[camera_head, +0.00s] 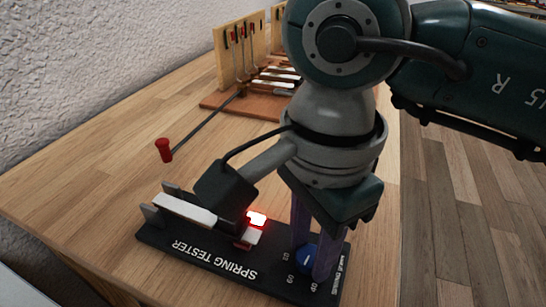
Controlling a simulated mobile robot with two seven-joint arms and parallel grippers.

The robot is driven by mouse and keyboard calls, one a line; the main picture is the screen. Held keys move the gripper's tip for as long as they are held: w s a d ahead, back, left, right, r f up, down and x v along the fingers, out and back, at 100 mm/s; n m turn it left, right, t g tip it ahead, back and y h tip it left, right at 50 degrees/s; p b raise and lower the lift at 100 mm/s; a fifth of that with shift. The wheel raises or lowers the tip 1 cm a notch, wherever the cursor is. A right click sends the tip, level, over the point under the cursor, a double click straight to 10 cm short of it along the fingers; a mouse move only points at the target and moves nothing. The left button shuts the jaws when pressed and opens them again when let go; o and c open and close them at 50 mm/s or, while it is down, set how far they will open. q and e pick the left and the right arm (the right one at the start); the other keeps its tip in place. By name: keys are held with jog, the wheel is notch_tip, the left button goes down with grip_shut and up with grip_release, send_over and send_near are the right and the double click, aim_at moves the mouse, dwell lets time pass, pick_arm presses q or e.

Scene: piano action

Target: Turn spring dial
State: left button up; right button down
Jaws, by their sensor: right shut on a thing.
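The spring tester (205,255) is a black base on the table, with white "SPRING TESTER" lettering and number marks at its right end. Its spring dial (306,258) is a blue knob with a white line, at the base's right end. My right gripper (313,265) points down from above and is shut on the dial, one finger on each side. A light-coloured key-like bar (185,209) lies along the tester's left part. A red light (256,219) glows near the tester's middle. My left gripper is not in view.
A red-handled rod tool (164,150) lies on the wooden table (120,130) behind the tester. A wooden piano action model (255,55) stands at the back, partly hidden by my right arm. A textured wall runs along the left. The table's right edge drops to the floor.

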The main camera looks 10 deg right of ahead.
aim_at(310, 254)
jog(key=shift+m, duration=1.2)
jog(key=c, duration=0.5)
grip_release()
notch_tip(310, 254, up, 10)
